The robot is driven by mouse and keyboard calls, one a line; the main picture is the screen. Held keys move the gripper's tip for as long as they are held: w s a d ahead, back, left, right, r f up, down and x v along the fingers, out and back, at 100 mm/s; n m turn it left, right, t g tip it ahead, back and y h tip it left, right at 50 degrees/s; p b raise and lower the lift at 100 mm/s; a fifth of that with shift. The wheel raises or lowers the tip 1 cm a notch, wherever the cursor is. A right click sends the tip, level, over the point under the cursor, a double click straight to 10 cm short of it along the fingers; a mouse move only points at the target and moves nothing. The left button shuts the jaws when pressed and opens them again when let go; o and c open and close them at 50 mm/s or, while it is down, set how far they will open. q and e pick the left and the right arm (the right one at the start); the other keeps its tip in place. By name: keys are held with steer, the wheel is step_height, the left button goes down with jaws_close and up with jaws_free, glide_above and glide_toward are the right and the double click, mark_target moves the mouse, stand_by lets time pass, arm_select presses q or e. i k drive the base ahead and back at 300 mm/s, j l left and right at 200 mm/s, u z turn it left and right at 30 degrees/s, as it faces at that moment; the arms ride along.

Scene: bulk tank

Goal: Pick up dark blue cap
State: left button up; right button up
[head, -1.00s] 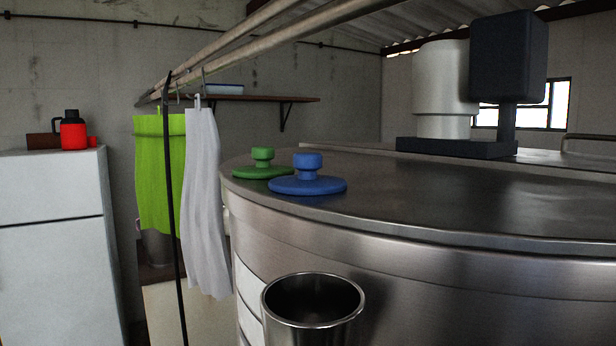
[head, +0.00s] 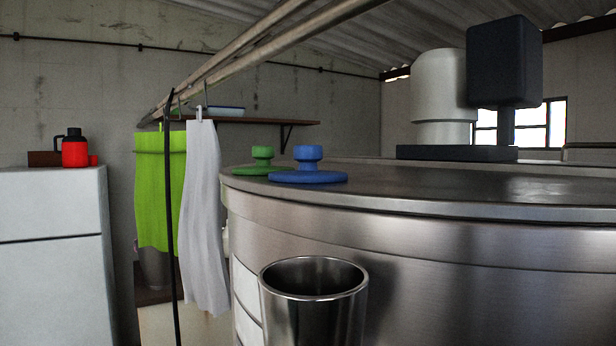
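The dark blue cap (head: 308,176) sits upright on the steel lid of the bulk tank (head: 420,240), close to the lid's left edge. It has a wide flat disc and a round knob on top. A green cap (head: 262,158) of the same shape stands just behind it and to the left, partly overlapped by the blue disc. Neither of my grippers shows in the head view.
A steel bucket (head: 314,300) is in front of the tank. White (head: 203,220) and green (head: 160,190) towels hang left of the tank. A motor unit (head: 500,70) stands on the lid's far right. The lid right of the blue cap is clear.

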mark_target(307, 156)
steer(key=j+z, duration=0.15)
steer(key=z, duration=0.6)
steer(key=k+j+z, duration=0.15)
steer(key=j+z, duration=0.15)
steer(key=k+j+z, duration=0.2)
steer(key=j+z, duration=0.15)
steer(key=k+j+z, duration=0.3)
steer(key=j, duration=0.15)
steer(key=k+j+z, duration=0.15)
steer(key=k+j, duration=0.65)
steer(key=k+j+z, duration=0.15)
steer(key=k+j, duration=0.6)
steer(key=k, duration=0.15)
